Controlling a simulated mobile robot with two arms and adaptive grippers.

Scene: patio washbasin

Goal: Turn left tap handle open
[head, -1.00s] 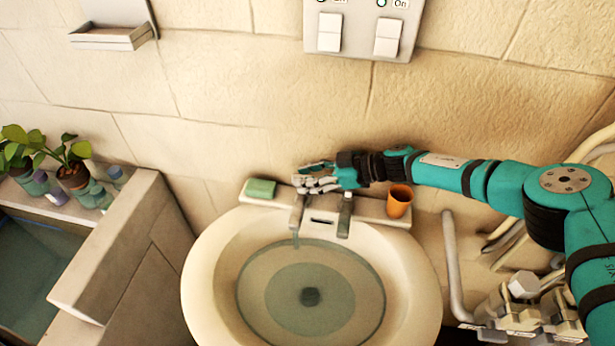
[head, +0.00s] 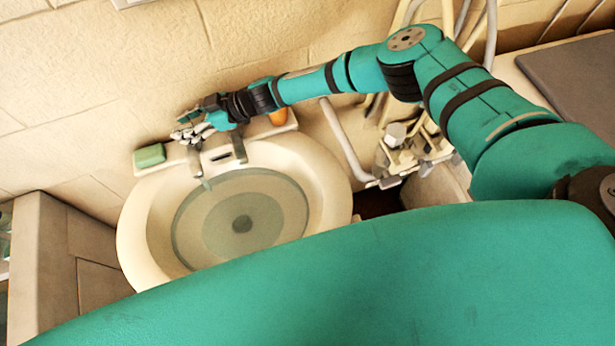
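A cream washbasin (head: 135,245) has two grey taps at its back edge. The left tap (head: 195,160) shows a thin pale-green stream of water below its spout. The right tap (head: 238,148) shows no stream. My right gripper (head: 188,132) is at the left tap's top, its pale fingers pointing left. The fingers cover the left tap's handle, so I cannot tell whether they touch it or how far they are apart. My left gripper is out of view.
A green soap bar (head: 150,155) lies on the ledge left of the gripper. Pipes (head: 345,145) run at the right. My own teal body parts cover the lower right.

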